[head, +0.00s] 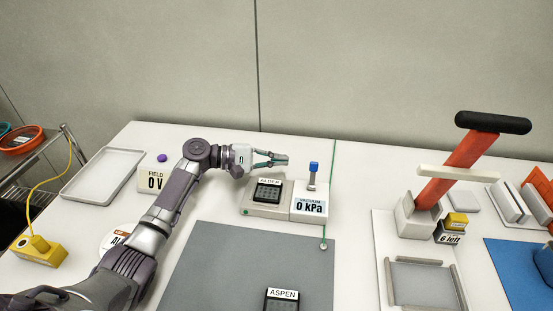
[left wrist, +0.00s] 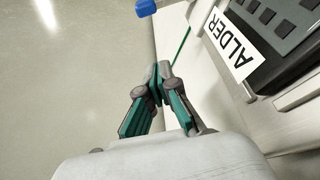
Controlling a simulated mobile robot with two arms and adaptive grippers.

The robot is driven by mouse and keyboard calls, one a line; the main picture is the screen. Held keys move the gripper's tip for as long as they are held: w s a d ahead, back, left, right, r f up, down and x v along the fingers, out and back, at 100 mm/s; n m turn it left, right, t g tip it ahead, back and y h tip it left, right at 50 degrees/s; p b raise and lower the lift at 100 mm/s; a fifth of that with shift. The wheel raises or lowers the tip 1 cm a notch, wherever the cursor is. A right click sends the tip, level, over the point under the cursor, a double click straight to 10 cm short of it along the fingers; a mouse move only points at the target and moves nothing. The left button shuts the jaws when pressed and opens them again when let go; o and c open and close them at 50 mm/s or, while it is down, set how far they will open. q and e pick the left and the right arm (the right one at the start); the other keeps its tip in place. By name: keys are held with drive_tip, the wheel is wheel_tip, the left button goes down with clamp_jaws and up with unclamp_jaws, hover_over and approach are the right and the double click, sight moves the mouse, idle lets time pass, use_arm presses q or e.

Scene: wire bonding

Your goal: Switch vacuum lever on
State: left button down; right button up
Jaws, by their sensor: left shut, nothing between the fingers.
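The vacuum lever (head: 312,174) stands upright with a blue knob on a white block, above a label reading "VACUUM 0 kPa" (head: 311,206). Its blue knob also shows at the top of the left wrist view (left wrist: 148,8). My left gripper (head: 284,160) is shut and empty, just left of the lever and behind the ALDER unit, apart from the knob. In the left wrist view its fingertips (left wrist: 159,72) are together, with the knob beyond them. My right gripper is not in view.
The ALDER unit (head: 251,208) holds a dark chip tray beside the lever block. A grey mat (head: 215,262) with an ASPEN piece lies in front. A press with a red arm (head: 458,167) stands right. A white tray (head: 104,174) and a purple ball (head: 162,158) are left.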

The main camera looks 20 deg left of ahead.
sight(313, 173)
use_arm(q)
drive_tip(key=x, duration=0.6)
drive_tip(key=shift+d+r+p, duration=0.15)
drive_tip(key=shift+d+p, duration=0.3)
drive_tip(key=shift+p, duration=0.05)
drive_tip(key=shift+s+d+r+p, duration=0.1)
drive_tip(key=shift+s+r+p, duration=0.2)
drive_tip(key=shift+s, duration=0.2)
drive_tip(key=shift+s+r+p, duration=0.25)
drive_tip(key=shift+s, duration=0.25)
drive_tip(key=shift+s+r, duration=0.25)
drive_tip(key=shift+s, duration=0.25)
drive_tip(key=shift+d, duration=0.15)
